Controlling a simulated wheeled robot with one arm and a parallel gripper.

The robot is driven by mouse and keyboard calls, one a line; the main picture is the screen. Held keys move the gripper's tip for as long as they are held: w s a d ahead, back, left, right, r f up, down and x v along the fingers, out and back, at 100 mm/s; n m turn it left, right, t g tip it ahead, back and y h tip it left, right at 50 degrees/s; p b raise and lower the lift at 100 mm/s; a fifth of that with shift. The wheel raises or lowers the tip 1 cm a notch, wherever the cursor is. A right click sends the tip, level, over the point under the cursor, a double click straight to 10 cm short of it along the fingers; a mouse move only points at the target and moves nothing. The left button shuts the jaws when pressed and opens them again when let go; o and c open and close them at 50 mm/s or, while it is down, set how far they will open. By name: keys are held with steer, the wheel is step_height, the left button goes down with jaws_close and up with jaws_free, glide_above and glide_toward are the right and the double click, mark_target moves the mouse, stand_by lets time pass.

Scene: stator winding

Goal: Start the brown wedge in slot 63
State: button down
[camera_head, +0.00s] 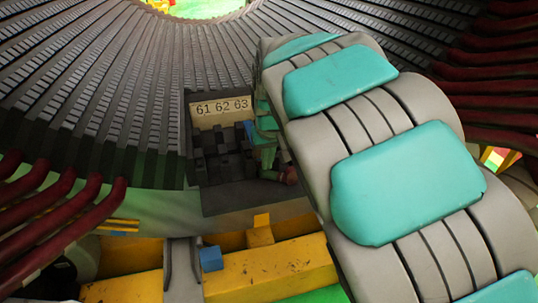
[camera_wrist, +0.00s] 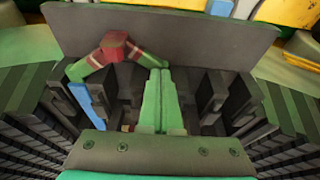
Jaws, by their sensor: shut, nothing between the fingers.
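The slot block of the stator stands below a label plate reading 61 62 63 (camera_head: 222,108) in the head view. My gripper (camera_wrist: 160,80) has its two green fingers together, with nothing seen between them, in the middle of the wrist view. In the head view the green fingers (camera_head: 266,150) are at the right side of the slot block, partly hidden by my arm. The brown wedge is not clearly seen; a small brown patch (camera_wrist: 127,128) shows low beside the fingers, and I cannot tell whether it is the wedge. I cannot tell which slot the fingers are at.
A dark red coil end with green legs (camera_wrist: 115,48) arches left of the fingers. A blue piece (camera_wrist: 87,104) stands further left. A dark plate (camera_wrist: 220,40) lies beyond the fingertips. Stator teeth (camera_head: 120,90) curve around. Dark red coil bars (camera_head: 60,225) jut at left, yellow blocks (camera_head: 270,270) below.

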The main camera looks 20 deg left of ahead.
steer(key=shift+w+a, duration=0.4)
steer(key=shift+w, duration=0.25)
steer(key=shift+w+a, duration=0.35)
steer(key=shift+w, duration=0.25)
steer(key=shift+w+a+r, duration=0.1)
steer(key=shift+w+a+r, duration=0.15)
steer(key=shift+w+a, duration=0.3)
steer(key=shift+w, duration=0.35)
